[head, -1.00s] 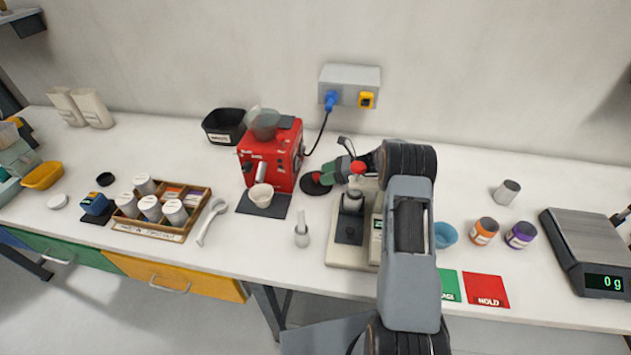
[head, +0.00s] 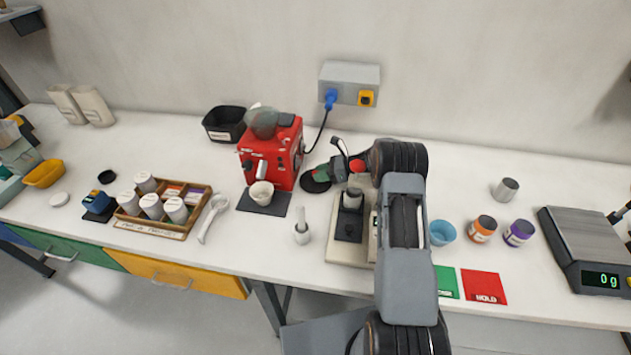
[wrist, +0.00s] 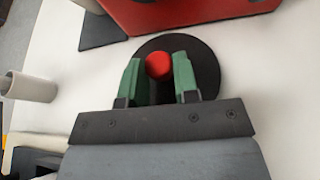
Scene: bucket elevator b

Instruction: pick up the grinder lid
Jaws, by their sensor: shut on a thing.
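The grinder lid is a black disc (wrist: 207,62) with a round red knob (wrist: 158,65), seen from above in the wrist view. My gripper (wrist: 157,75) has its two green fingers on either side of the knob and is shut on it. In the head view the lid's dark disc (head: 311,184) shows just right of the red grinder (head: 262,165). The fingers partly cover the lid there, and the knob cannot be made out for certain. Whether the disc is clear of the table cannot be told.
A white device with a dark plate (head: 348,228) stands close below my gripper. A white cup (head: 261,193) sits on the dark mat before the red machine. The blue plug's cable (head: 322,128) runs behind.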

